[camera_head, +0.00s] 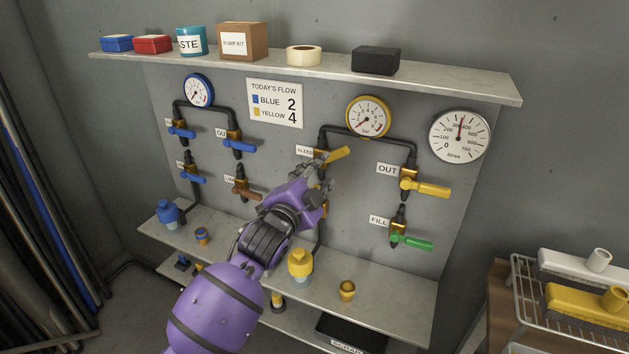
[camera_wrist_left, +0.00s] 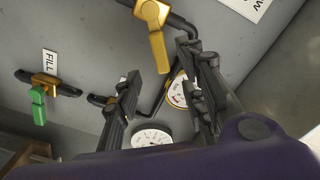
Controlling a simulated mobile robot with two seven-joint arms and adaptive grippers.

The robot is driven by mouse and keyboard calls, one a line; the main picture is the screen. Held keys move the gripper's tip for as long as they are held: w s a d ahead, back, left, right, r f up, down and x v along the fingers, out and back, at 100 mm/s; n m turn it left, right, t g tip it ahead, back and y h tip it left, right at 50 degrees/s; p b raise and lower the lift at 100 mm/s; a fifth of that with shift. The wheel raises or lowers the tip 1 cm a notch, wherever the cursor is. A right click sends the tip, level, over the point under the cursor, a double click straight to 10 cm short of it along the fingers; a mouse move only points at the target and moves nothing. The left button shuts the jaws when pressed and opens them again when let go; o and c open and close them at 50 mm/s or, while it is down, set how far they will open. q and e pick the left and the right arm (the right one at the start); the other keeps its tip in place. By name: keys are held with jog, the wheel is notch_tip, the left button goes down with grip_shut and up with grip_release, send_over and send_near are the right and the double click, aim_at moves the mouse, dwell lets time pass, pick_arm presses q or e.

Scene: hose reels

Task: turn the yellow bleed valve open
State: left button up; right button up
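The yellow bleed valve's handle (camera_head: 338,155) slants up to the right from the BLEED-labelled fitting on the wall panel. My left gripper (camera_head: 315,172) is just below and left of it, at the end of my purple arm. In the left wrist view the fingers are apart, with the yellow handle (camera_wrist_left: 158,52) showing in the space between their tips. The fingers do not visibly close on it; I cannot tell whether one touches it. My gripper hides part of the valve's lower fitting and pipe in the head view. My right gripper is not in view.
To the right are the OUT valve's yellow handle (camera_head: 425,188) and the FILL valve's green handle (camera_head: 412,242). A yellow gauge (camera_head: 368,117) sits above. Blue-handled valves (camera_head: 182,132) are at left. A yellow-capped bottle (camera_head: 300,263) and small cup (camera_head: 347,290) stand on the shelf below.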

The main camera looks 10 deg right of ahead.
pick_arm(q)
jog(key=shift+v, duration=1.45)
